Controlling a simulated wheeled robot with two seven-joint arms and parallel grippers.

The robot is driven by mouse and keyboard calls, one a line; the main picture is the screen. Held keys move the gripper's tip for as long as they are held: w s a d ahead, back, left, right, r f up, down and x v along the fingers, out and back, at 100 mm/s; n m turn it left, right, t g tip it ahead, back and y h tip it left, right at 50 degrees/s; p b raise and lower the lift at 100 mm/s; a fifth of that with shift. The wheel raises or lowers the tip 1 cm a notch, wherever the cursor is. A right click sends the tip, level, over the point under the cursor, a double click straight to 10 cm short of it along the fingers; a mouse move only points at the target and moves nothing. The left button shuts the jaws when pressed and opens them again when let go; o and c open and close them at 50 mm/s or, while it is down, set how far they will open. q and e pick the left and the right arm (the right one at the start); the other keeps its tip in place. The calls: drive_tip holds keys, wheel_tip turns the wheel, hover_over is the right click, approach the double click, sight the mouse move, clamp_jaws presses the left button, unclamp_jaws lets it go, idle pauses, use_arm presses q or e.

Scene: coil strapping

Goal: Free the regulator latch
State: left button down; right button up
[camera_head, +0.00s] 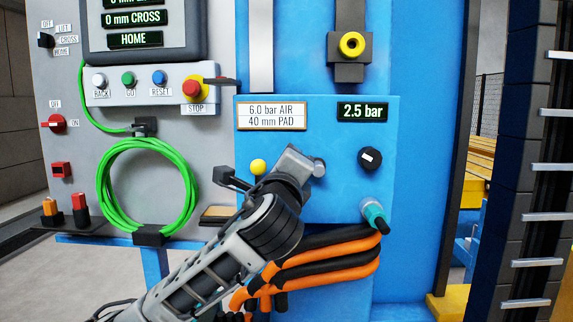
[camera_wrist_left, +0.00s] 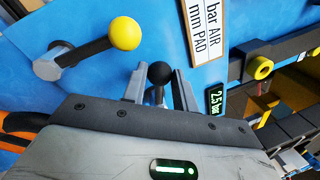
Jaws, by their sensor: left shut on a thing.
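My left gripper (camera_head: 304,164) is up against the blue panel, left of the round black dial (camera_head: 370,158). In the left wrist view its two grey fingers (camera_wrist_left: 160,88) are closed on a black ball knob (camera_wrist_left: 160,73) on a short stem, taken as the regulator latch's knob. In the head view my gripper hides that knob. A yellow ball (camera_head: 258,167) on a dark rod is just left of my gripper; it also shows in the left wrist view (camera_wrist_left: 124,33). The pressure display (camera_head: 362,112) reads 2.5 bar. My right gripper is out of view.
A teal fitting (camera_head: 373,212) and orange-black hoses (camera_head: 325,262) lie below and right of my gripper. A green hose coil (camera_head: 147,187) hangs at left. A label plate (camera_head: 272,116) is above. A yellow ring knob (camera_head: 351,45) juts out at the top.

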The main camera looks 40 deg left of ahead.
use_arm(q)
drive_tip(key=shift+f, duration=0.15)
idle(0.4)
drive_tip(key=c, duration=1.1)
unclamp_jaws()
